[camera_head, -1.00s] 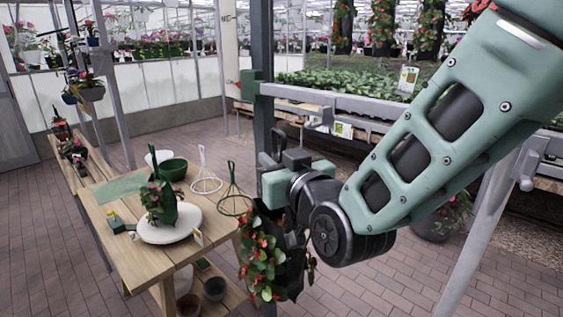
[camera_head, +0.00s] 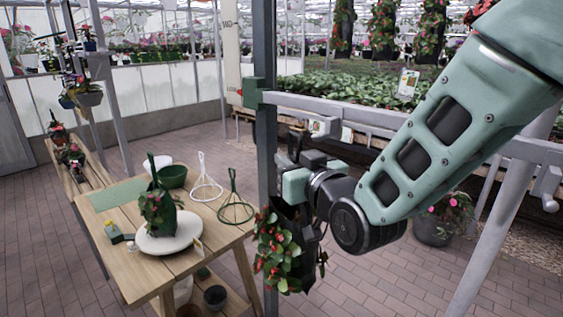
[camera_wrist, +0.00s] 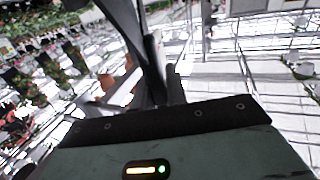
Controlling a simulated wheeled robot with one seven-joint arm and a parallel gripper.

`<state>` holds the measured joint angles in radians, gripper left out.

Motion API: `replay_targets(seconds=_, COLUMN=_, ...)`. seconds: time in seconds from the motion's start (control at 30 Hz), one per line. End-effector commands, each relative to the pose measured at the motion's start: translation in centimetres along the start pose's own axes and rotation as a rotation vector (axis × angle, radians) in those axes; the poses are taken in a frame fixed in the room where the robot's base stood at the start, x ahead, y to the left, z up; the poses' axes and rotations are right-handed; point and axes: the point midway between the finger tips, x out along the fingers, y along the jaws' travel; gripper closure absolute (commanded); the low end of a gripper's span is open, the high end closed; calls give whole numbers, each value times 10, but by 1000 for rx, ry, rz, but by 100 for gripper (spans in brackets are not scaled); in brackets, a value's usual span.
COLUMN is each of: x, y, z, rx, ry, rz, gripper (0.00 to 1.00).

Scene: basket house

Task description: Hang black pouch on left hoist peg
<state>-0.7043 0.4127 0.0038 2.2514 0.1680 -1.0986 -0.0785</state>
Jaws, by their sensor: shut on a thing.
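The black pouch (camera_head: 309,226), with leafy red-flowered plants (camera_head: 279,252) spilling from its front, hangs upright from my gripper (camera_head: 296,176). My gripper is shut on its top, beside the dark upright post. The fingertips are partly hidden by the wrist and pouch. The grey hoist bar (camera_head: 380,117) runs right from the post, above the pouch. The left hoist peg (camera_head: 326,127) sticks out from the bar, above and slightly right of my gripper; the pouch is apart from it. In the wrist view, a dark strap-like shape (camera_wrist: 152,62) is too blurred to name surely.
Another peg (camera_head: 547,185) is at the bar's right end. The dark post (camera_head: 266,130) stands close left of my gripper. A wooden table (camera_head: 128,262) with a white turntable (camera_head: 170,242) and wire stands is at left. A potted plant (camera_head: 437,228) stands on the floor behind my arm.

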Motion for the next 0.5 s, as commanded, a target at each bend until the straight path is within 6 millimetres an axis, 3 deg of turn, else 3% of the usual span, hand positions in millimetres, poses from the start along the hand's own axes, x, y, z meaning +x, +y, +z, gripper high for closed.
replay_targets(seconds=0.5, x=12, y=32, z=-2, rx=0, ry=8, rz=0, gripper=100)
